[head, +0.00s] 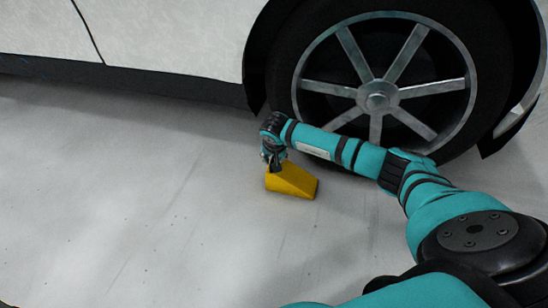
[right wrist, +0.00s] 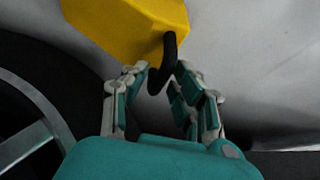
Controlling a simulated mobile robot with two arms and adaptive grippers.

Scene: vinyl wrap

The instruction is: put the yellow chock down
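The yellow chock (head: 292,181) is a wedge in front of the car's wheel, at the middle of the head view. My right gripper (head: 273,163) is at its upper left end. In the right wrist view, the chock (right wrist: 130,22) fills the upper left, and its black handle (right wrist: 163,66) lies between the fingertips of my right gripper (right wrist: 164,72). The fingers are closed in on this handle. Whether the chock's underside touches the floor cannot be told. My left gripper is not in view.
The car wheel (head: 377,100) with its spoked rim stands behind my right arm. The white car body (head: 170,40) runs across the back. The grey floor (head: 130,190) is clear to the left and in front of the chock.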

